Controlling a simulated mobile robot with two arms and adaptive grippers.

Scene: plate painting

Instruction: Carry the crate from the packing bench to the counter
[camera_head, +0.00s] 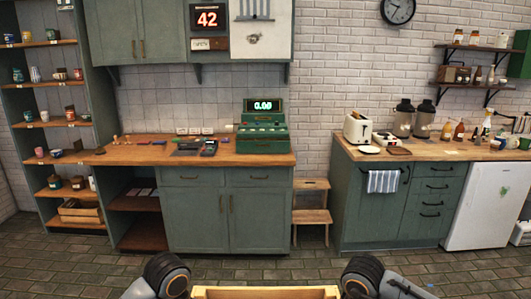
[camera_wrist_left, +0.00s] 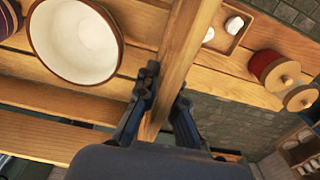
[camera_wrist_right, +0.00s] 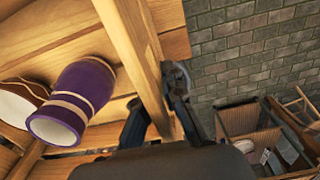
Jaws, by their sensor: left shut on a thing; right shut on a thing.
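The wooden crate (camera_head: 265,292) shows only as a pale rim at the bottom of the head view, between my two arms. In the left wrist view my left gripper (camera_wrist_left: 162,95) is shut on a wooden bar of the crate (camera_wrist_left: 187,45). A white bowl (camera_wrist_left: 75,40) with a dark red outside lies beside that bar. In the right wrist view my right gripper (camera_wrist_right: 155,105) is shut on the crate's opposite side (camera_wrist_right: 128,45). A purple banded cup (camera_wrist_right: 72,103) and a brown-and-white vessel (camera_wrist_right: 18,103) lie in the crate. Both grippers' fingertips are hidden in the head view.
A wooden-topped counter (camera_head: 225,160) with a green cash register (camera_head: 264,130) stands ahead left. Another counter (camera_head: 420,155) with a toaster (camera_head: 357,128) stands right, beside a white fridge (camera_head: 483,205). A step stool (camera_head: 311,212) fills the gap between them. Brick floor (camera_head: 230,268) ahead is clear.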

